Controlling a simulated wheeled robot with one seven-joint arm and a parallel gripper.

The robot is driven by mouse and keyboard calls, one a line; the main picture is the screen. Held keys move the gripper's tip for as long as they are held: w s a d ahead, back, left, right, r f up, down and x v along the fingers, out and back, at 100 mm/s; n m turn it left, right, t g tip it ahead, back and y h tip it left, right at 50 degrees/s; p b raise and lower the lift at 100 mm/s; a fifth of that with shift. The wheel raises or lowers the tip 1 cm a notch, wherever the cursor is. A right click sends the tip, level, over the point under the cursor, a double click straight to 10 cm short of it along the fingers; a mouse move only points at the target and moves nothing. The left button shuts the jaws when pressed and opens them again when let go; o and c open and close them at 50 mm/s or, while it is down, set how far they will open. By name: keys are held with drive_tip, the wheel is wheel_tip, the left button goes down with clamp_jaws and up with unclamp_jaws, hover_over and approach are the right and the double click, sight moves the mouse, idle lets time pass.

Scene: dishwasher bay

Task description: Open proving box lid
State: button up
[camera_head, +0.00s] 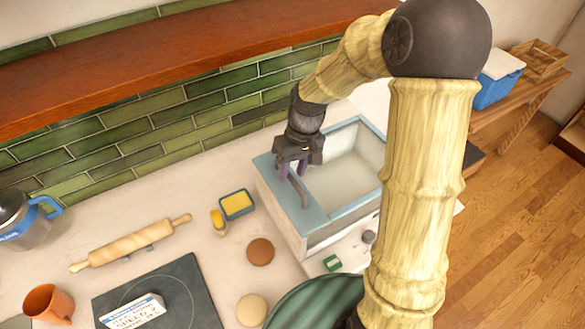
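The proving box (264,203) is a pale box with a light blue top frame, standing on the counter right of centre. A pale panel or opening lies within the frame; I cannot tell which. A grey bar handle (301,194) runs along the left part of the blue top. My gripper (293,174) points down over the handle's far end, its dark purple fingers apart on either side of it. I cannot see whether they touch the handle. My arm hides the box's right side.
A butter dish (237,204), small yellow item (218,222) and brown round (260,252) lie left of the box. A small green block (332,263) sits in front. A rolling pin (131,243) lies further left. A wooden shelf (150,63) overhangs the tiled wall.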

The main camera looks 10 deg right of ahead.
drive_tip(key=shift+a+f, duration=0.1)
drive_tip(key=shift+f, duration=0.3)
clamp_jaws()
